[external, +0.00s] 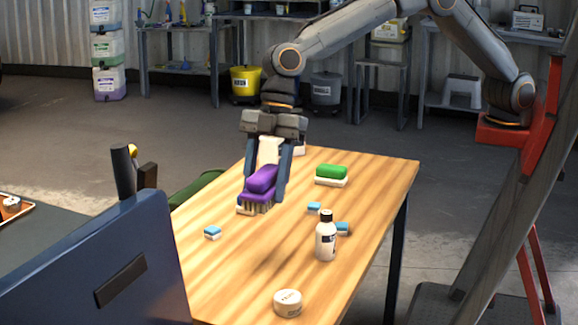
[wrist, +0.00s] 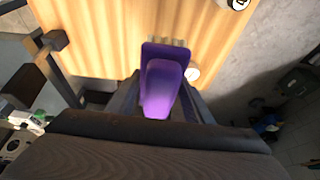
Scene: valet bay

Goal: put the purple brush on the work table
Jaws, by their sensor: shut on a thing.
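The purple brush (external: 261,183) has a purple handle and pale bristles pointing down. My gripper (external: 265,190) is shut on it, one finger on each side. The brush is over the wooden work table (external: 215,278) and appears to be held above it; a soft dark shadow lies on the wood nearer the camera. In the wrist view the brush (wrist: 162,88) sits between the fingers with the table top (wrist: 95,40) beyond it. The table directly under the brush is partly hidden in the external view.
On the table are a green brush (external: 331,172), small blue-and-white blocks (external: 212,232), a white bottle with a black cap (external: 326,240) and a round white tin (external: 288,302). A dark blue panel (external: 110,265) stands at the near left.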

